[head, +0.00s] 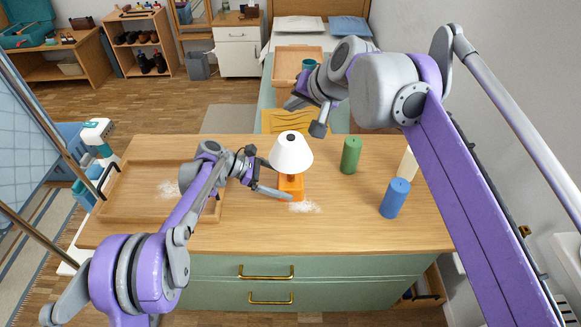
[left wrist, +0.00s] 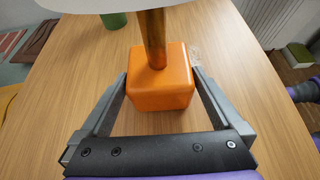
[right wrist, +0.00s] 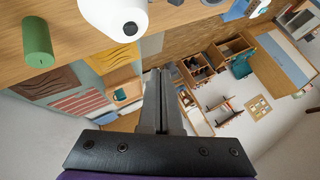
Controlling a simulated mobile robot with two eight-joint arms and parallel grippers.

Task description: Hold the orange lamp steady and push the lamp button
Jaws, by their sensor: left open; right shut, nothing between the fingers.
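The lamp stands upright on the wooden tabletop, with a white shade (head: 291,155) and an orange base (head: 291,186). A dark round spot (head: 290,137) shows on top of the shade; it also shows in the right wrist view (right wrist: 130,28). I cannot tell for sure that it is the button. My left gripper (left wrist: 160,74) is open, with the orange base (left wrist: 160,92) between its fingertips; I cannot tell whether they touch it. My right gripper (head: 318,129) is shut and empty, raised above the table's far side, right of the shade and apart from it.
A green cylinder (head: 350,155), a blue cylinder (head: 395,198) and a cream cylinder (head: 407,164) stand right of the lamp. A wooden tray (head: 130,216) lies at the left of the tabletop. White powdery patches lie in the tray and before the lamp. The front tabletop is clear.

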